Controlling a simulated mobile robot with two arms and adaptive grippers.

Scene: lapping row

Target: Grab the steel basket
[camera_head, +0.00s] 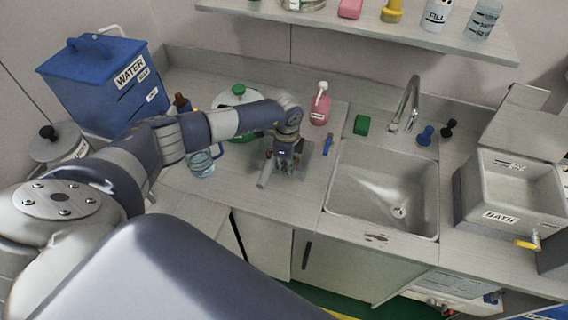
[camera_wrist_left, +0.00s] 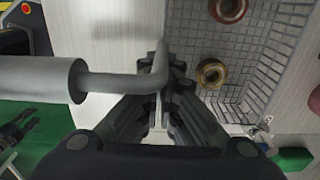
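The steel basket (camera_head: 300,160) sits on the counter left of the sink, mostly hidden under my left gripper (camera_head: 283,165) in the head view. In the left wrist view its wire mesh (camera_wrist_left: 245,55) shows with brown rings inside. Its bent grey handle (camera_wrist_left: 115,84), with a thick light grip at the left, runs in between the fingers of my left gripper (camera_wrist_left: 163,75). The fingers are close together on both sides of the bar and look shut on it. My right gripper is not in view.
The sink (camera_head: 385,195) lies right of the basket, with a green block (camera_head: 361,125) and pink bottle (camera_head: 320,104) behind. A glass jug (camera_head: 202,163) stands left, near a blue water tank (camera_head: 98,85). A shelf (camera_head: 370,27) hangs above the back.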

